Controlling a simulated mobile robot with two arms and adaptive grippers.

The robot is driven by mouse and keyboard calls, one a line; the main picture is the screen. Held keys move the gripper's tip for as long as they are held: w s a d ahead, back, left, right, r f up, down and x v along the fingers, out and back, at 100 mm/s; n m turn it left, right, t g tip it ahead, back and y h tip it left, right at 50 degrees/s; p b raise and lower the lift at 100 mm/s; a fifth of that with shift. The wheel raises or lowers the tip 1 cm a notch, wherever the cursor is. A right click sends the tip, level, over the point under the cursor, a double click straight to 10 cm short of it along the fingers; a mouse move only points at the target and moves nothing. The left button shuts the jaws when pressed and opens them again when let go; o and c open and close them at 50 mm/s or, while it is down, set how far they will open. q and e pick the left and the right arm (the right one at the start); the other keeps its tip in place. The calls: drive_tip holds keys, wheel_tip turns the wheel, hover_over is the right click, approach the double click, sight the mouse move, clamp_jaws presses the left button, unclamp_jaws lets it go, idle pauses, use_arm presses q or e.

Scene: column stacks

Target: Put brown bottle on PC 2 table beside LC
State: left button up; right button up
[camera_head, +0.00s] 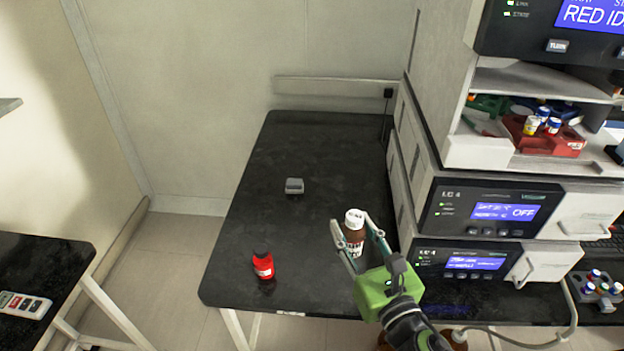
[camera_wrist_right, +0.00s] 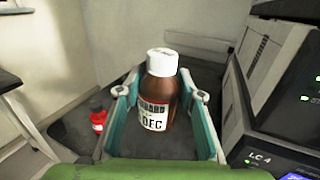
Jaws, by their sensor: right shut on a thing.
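The brown bottle (camera_head: 355,239) has a white cap and a white label and is upright. My right gripper (camera_head: 352,232) is shut on it, with a finger on each side. In the right wrist view the bottle (camera_wrist_right: 159,95) stands between the two fingers (camera_wrist_right: 160,112) and its label ends in "DFC". The bottle is over the right part of the black table (camera_head: 335,145), beside the LC stack (camera_head: 480,215). I cannot tell whether its base touches the table top. My left gripper is not in view.
A red bottle (camera_head: 262,264) with a black cap stands near the table's front left. A small grey object (camera_head: 294,186) lies mid-table. The LC stack walls off the right side. The back of the table is clear. Another black table (camera_head: 40,265) is at the left.

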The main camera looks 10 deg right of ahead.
drive_tip(key=w+f+n+g+y+b, duration=0.1)
drive_tip(key=w+f+n+y+b, duration=0.3)
drive_tip(key=w+f, duration=0.65)
use_arm(q)
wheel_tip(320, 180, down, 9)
drive_tip(key=b, duration=0.3)
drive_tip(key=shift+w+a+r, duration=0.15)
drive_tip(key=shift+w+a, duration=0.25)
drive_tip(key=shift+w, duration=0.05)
use_arm(e)
drive_tip(key=shift+m+y, duration=0.3)
drive_tip(key=shift+m, duration=0.2)
drive_tip(key=shift+w+a+f, duration=0.1)
drive_tip(key=shift+w+f, duration=0.1)
drive_tip(key=shift+f, duration=2.25)
drive_tip(key=shift+w+a+f, duration=0.1)
drive_tip(key=shift+w+f, duration=0.1)
drive_tip(key=shift+f, duration=2.25)
drive_tip(key=shift+f+b, duration=0.2)
drive_tip(key=shift+b, duration=0.1)
drive_tip(key=o, duration=1.4)
drive_tip(key=shift+c, duration=0.2)
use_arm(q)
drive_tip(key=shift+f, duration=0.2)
use_arm(e)
drive_tip(key=shift+r, duration=0.1)
